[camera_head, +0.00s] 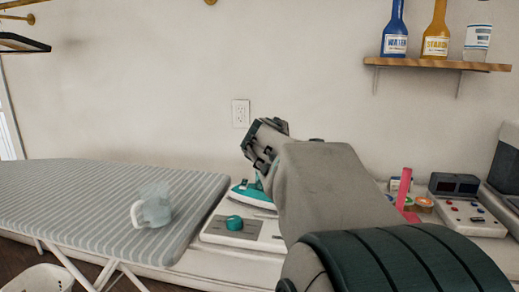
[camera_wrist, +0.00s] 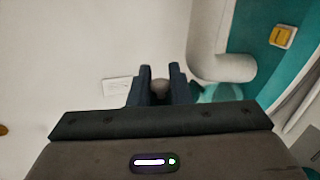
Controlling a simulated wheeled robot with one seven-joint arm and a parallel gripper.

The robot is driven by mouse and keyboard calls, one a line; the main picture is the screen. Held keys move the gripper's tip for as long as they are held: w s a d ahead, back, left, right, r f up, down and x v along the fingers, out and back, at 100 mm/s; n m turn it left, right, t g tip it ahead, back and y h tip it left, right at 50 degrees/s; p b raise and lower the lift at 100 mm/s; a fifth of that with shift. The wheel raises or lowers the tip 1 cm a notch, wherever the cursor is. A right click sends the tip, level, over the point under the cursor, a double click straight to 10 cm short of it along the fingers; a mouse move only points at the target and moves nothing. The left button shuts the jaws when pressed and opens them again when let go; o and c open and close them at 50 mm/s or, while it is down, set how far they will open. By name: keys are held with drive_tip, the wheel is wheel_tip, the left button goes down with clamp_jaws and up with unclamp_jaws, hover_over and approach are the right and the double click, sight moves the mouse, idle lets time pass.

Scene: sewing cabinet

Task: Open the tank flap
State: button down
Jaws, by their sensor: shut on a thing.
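A teal and white iron (camera_head: 252,194) stands on the white station behind my arm in the head view. Its teal body (camera_wrist: 262,50) and rounded white part (camera_wrist: 222,64) fill the right of the wrist view. My gripper (camera_wrist: 160,74) is at the iron, with its two dark fingers close together. They are shut on a small grey rounded piece (camera_wrist: 160,87), which looks like the tank flap. The fingers hide its sides, and I cannot tell how far the flap is raised. In the head view my arm hides much of the iron.
A striped ironing board (camera_head: 90,200) carries a clear cup (camera_head: 153,207) at left. A teal dial (camera_head: 234,223) sits in front of the iron. Spools (camera_head: 424,204) and a control box (camera_head: 468,215) stand at right. A shelf (camera_head: 440,64) with bottles hangs above.

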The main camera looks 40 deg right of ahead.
idle(0.4)
drive_tip(key=c, duration=1.4)
unclamp_jaws()
drive_tip(key=shift+c, duration=0.2)
